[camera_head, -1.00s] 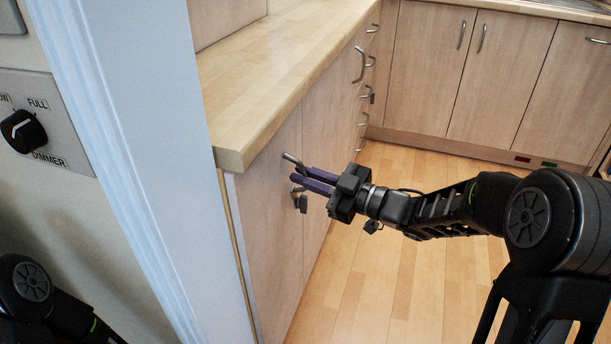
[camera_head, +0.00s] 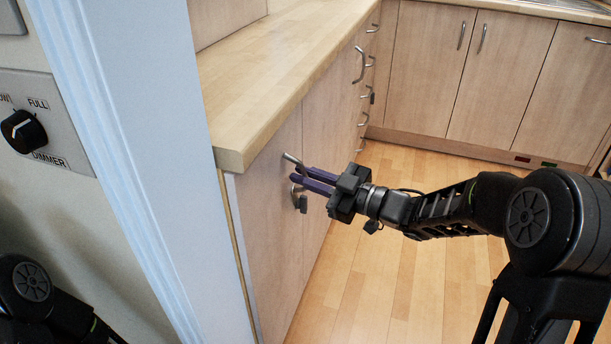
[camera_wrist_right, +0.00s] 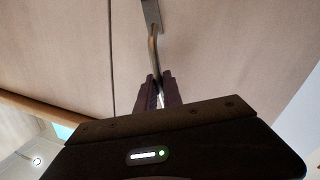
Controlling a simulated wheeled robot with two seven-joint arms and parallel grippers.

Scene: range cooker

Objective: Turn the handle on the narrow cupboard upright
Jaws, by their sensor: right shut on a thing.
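The narrow cupboard (camera_head: 267,215) is the pale wood door at the near end of the left counter. Its metal handle (camera_head: 290,159) sticks out near the top of the door, partly hidden by the fingers. My right gripper (camera_head: 298,176) has its purple fingers at the handle and is shut on it. In the right wrist view, the handle (camera_wrist_right: 154,52) runs down from a metal plate on the door to between the fingertips (camera_wrist_right: 160,92). How far it is turned is hard to tell. Only part of my left arm shows at the lower left; its gripper is out of view.
A grey metal piece (camera_head: 303,203) hangs just below the fingers. The wooden worktop (camera_head: 270,85) overhangs the door. A white door frame (camera_head: 135,150) stands close on the left. More handled cupboards line the back; the wooden floor (camera_head: 385,270) is clear.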

